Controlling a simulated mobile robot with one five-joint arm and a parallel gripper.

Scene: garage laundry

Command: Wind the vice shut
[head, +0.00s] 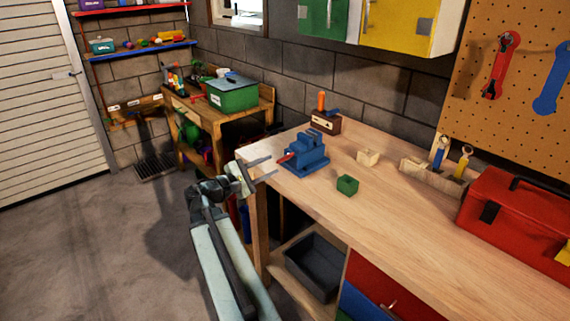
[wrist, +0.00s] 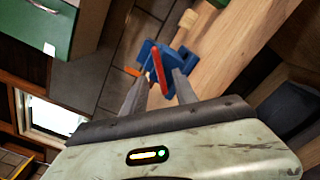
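The blue vice (head: 312,152) stands on the workbench near its left end, and its red handle (head: 286,157) points toward my gripper. My gripper (head: 272,166) is open and empty at the bench's left edge, with its fingertips just short of the handle. In the wrist view the red handle (wrist: 158,68) shows between the two fingers of my gripper (wrist: 160,88), with the blue vice (wrist: 146,54) behind it. The fingers do not appear to touch the handle. I cannot tell how wide the vice jaws are apart.
On the workbench (head: 400,220) are a green block (head: 347,185), a pale wooden block (head: 368,158), a brown block with an orange-handled tool (head: 325,122) and a red toolbox (head: 520,220). A dark bin (head: 313,265) sits below. The floor (head: 90,240) at left is clear.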

